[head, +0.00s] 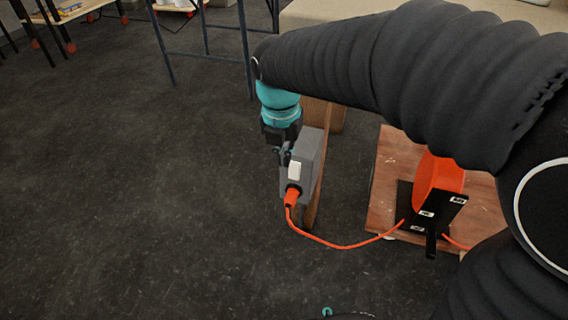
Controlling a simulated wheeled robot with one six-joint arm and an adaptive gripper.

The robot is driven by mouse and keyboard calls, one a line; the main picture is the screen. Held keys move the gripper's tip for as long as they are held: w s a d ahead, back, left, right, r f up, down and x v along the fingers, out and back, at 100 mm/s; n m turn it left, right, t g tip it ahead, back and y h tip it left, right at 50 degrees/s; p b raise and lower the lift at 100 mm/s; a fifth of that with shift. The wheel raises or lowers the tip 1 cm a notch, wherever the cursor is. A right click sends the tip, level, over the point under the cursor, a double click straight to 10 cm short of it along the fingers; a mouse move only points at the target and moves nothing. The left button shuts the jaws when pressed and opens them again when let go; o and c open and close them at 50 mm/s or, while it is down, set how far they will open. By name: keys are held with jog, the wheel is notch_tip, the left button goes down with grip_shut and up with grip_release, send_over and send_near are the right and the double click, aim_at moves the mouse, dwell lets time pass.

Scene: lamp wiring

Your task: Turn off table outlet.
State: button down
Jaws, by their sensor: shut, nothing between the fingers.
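The table outlet is a grey box (311,151) on the side of a brown wooden panel (315,207). It has a white switch (295,170) on its face; I cannot tell which way the switch is set. An orange plug (292,197) sits in the lower part of the box, and an orange cord (337,245) runs from it to the right. My gripper (284,153) is shut and empty. It is at the left of the box, close to and just above the white switch. I cannot tell whether it touches the box.
An orange reel on a black stand (430,203) is on a reddish wooden top (384,177) at the right. A metal-legged frame (246,45) stands behind. A beige surface (310,12) is at the back. Dark floor at the left is clear.

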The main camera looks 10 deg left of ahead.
jog(key=shift+s+r, duration=0.1)
jog(key=shift+r, duration=0.55)
jog(key=s+d+r+m+t, duration=0.1)
jog(key=s+d+r+m, duration=0.1)
jog(key=d+m, duration=0.6)
jog(key=s+d+r+m+t, duration=0.1)
jog(key=s+d+r+m, duration=0.1)
jog(key=d+m, duration=0.6)
jog(key=s+d+f+m+t, duration=0.2)
jog(key=s+d+m, duration=0.7)
jog(key=m, duration=1)
jog(key=shift+d, duration=1.3)
jog(key=shift+a, duration=0.1)
